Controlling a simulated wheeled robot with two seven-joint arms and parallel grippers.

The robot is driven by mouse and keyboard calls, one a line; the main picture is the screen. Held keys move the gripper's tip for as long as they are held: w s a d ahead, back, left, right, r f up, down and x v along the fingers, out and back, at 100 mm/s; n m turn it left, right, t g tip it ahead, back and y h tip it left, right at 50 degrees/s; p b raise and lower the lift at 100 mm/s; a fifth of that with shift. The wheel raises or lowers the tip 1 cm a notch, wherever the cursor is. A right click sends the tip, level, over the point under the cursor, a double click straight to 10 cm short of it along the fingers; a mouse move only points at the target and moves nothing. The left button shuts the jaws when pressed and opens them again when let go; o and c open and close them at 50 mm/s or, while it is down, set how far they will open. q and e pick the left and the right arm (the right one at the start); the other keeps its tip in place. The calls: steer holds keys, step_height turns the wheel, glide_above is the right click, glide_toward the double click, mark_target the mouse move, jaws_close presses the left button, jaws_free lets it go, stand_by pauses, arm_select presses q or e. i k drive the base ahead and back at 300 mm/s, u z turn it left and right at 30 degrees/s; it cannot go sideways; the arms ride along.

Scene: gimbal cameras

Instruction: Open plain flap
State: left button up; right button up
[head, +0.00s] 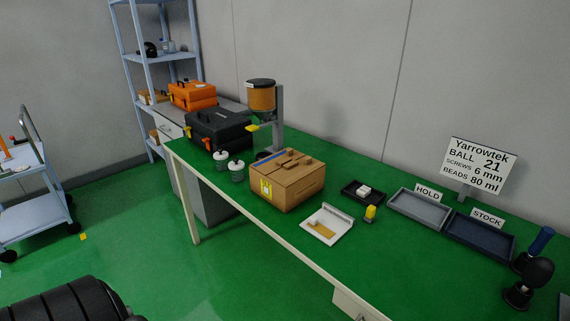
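A brown cardboard box (285,199) stands on the green bench top, left of the middle. Its top looks closed. A blue strip (271,155) lies along the top's back left part, and the rest of the top (297,172) is plain brown with a few small raised brown blocks or tabs. I cannot tell exactly where one flap ends and another begins. Neither of my grippers shows in the head view, and nothing is touching the box.
A white tray (340,219) and a small yellow-topped item (370,213) lie right of the box. Two lidded jars (236,172), a black case (220,132) and an orange dispenser (261,97) stand left and behind. HOLD (405,212) and STOCK (465,240) trays are right.

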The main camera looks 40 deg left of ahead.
mark_target(291, 172)
steer(key=u, duration=2.4)
steer(key=i, duration=2.8)
steer(key=z, duration=3.25)
